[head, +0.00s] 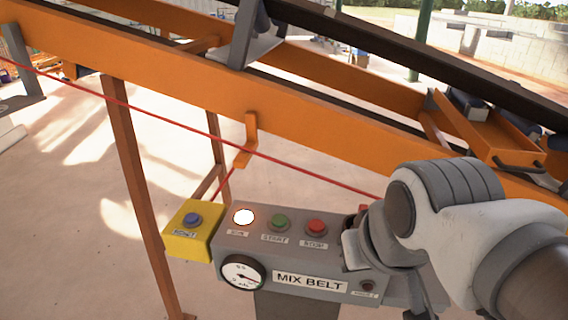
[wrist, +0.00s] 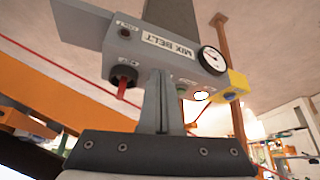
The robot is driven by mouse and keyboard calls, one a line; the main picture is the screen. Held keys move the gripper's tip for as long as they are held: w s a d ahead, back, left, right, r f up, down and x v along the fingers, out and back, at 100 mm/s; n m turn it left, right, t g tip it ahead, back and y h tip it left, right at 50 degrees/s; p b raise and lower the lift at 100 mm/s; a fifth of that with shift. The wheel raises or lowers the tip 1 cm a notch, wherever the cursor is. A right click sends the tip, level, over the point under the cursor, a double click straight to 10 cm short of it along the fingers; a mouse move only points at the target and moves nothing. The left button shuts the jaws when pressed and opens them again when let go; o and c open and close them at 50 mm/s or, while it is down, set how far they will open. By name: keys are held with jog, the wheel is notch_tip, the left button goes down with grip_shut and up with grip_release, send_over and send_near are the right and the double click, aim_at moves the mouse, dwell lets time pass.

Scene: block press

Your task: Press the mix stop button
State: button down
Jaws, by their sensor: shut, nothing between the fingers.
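The grey MIX BELT panel (head: 228,238) stands in the lower middle of the head view. Its red stop button (head: 316,227) is right of the green start button (head: 279,221). My gripper reaches in from the right, and its fingertips are hidden in the head view. In the wrist view my gripper's fingers (wrist: 161,72) are together and empty, pointing at the panel (wrist: 85,25), which appears upside down. The stop button is not visible there, seemingly behind the fingers. I cannot tell whether the fingers touch the panel.
A lit white lamp (head: 244,216) is left of the start button. A yellow box (head: 185,244) with a blue button (head: 192,219) adjoins the panel's left end. A gauge (head: 243,273) is on the front. A red cord (head: 172,126) and orange conveyor frame (head: 150,70) run behind.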

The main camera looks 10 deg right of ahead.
notch_tip(320, 180, up, 5)
jog(key=g+p, duration=0.5)
jog(key=p, duration=0.1)
send_over(316, 224)
jog(key=shift+s+a+r, duration=0.1)
jog(key=shift+s+a, duration=0.1)
notch_tip(316, 224, down, 14)
jog(key=shift+w+d+b, duration=0.1)
jog(key=shift+d+b, duration=0.05)
jog(key=shift+b, duration=0.3)
